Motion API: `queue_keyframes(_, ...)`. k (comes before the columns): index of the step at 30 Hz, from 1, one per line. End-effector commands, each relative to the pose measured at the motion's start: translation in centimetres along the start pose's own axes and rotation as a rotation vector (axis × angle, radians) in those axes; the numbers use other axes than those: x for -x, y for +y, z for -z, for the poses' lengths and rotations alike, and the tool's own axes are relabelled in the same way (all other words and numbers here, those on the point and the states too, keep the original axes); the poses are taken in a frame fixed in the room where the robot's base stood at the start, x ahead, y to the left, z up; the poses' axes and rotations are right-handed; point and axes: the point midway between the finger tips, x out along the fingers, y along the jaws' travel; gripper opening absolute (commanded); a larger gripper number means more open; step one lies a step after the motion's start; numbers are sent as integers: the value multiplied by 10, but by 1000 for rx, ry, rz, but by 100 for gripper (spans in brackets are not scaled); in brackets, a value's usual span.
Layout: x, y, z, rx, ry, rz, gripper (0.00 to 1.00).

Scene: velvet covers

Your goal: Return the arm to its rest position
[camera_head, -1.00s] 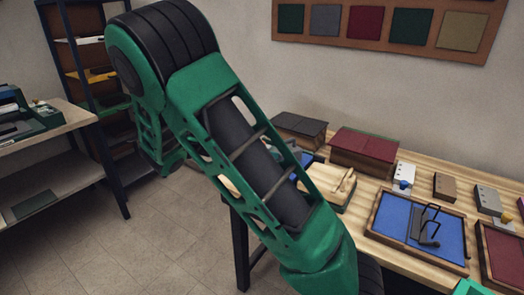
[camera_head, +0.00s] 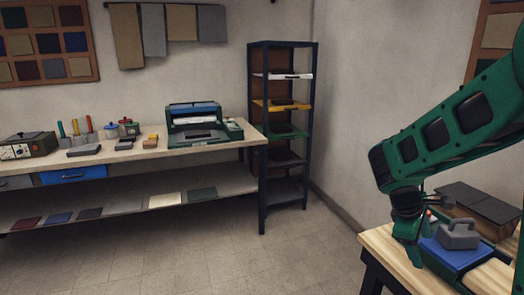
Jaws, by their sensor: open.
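My green and black arm (camera_head: 455,125) reaches in from the right edge, with a thick black joint at its left end. The rest of the arm runs out of the picture on the right.
Below my arm, the wooden table (camera_head: 385,243) holds a blue-topped green case (camera_head: 455,254) with a grey block (camera_head: 458,236), and a dark-topped box (camera_head: 482,204). A dark shelf rack (camera_head: 263,200) and long workbench (camera_head: 130,153) stand left. The middle floor is clear.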

Motion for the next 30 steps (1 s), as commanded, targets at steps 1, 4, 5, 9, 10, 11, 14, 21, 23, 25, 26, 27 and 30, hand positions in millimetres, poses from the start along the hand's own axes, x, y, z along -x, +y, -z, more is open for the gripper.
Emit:
queue_keyframes(1, 8, -7, -1, -82, 59, 23, 66)
queue_keyframes(4, 25, -24, 1, -244, 164, 77, 66)
queue_keyframes(5, 31, -29, 2, -290, 193, 94, 66)
queue_keyframes(9, 61, -54, 5, -496, 314, 180, 66)
queue_keyframes(10, 67, -59, 5, -534, 334, 198, 66)
queue_keyframes(11, 73, -64, 5, -569, 353, 214, 66)
queue_keyframes(14, 90, -78, 6, -670, 404, 266, 66)
queue_keyframes(21, 124, -110, 5, -857, 487, 371, 66)
queue_keyframes(23, 124, -113, -4, -904, 475, 391, 66)
queue_keyframes(25, 110, -113, -28, -958, 406, 404, 66)
queue_keyframes(26, 106, -114, -39, -980, 378, 411, 66)
queue_keyframes(27, 99, -116, -53, -1012, 340, 421, 66)
queue_keyframes(30, 86, -125, -90, -1095, 243, 454, 66)
